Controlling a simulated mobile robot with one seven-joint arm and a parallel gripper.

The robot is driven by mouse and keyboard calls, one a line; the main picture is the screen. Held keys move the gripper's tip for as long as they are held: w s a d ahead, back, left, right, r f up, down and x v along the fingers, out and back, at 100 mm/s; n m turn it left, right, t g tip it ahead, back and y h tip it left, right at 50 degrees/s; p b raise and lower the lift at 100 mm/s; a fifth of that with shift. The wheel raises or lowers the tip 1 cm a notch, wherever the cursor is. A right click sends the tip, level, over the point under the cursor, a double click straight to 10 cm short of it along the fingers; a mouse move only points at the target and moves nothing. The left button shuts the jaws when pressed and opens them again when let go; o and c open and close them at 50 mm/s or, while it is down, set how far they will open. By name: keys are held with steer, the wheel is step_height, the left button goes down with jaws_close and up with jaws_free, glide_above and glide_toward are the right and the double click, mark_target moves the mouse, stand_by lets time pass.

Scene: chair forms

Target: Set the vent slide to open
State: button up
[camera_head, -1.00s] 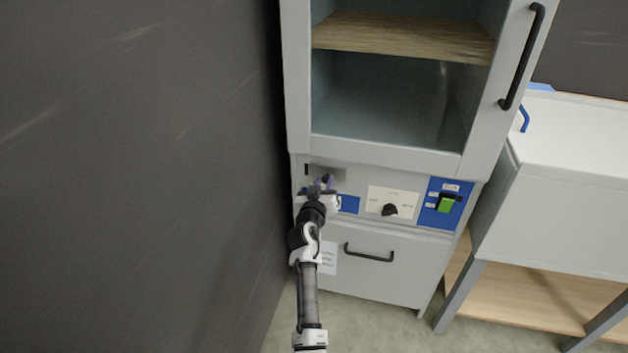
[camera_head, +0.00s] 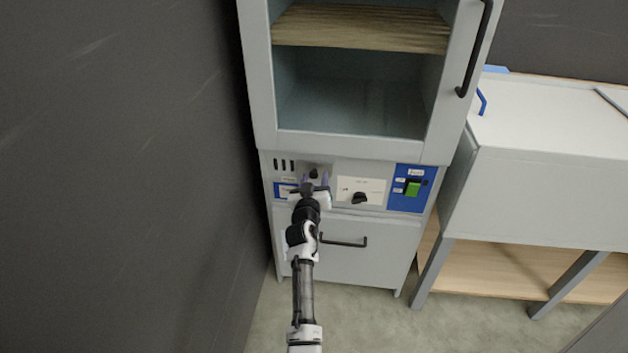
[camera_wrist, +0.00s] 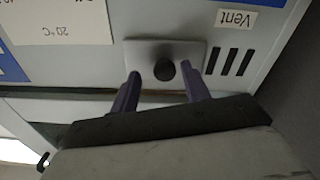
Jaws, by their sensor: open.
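The vent slide is a small grey metal plate (camera_head: 322,167) with a round black knob (camera_head: 313,174), on the cabinet's front panel. Three dark vent slots (camera_head: 284,165) show uncovered just left of the plate. In the wrist view, which is turned over, the plate (camera_wrist: 193,47), the knob (camera_wrist: 164,70), the slots (camera_wrist: 230,62) and the "Vent" label (camera_wrist: 236,17) show clearly. My gripper (camera_head: 315,183) is open at the panel. In the wrist view its purple fingertips (camera_wrist: 162,74) stand either side of the knob, with gaps visible on both sides.
A dial (camera_head: 359,198) and a green switch (camera_head: 412,188) are right of the slide. Below is a drawer with a black handle (camera_head: 343,242). A dark wall (camera_head: 120,180) stands close on the left, and a white-topped bench (camera_head: 550,130) on the right.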

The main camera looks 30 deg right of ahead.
steer(key=b+v, duration=0.1)
steer(key=v, duration=1.2)
steer(key=shift+s+a, duration=0.25)
steer(key=shift+s, duration=0.05)
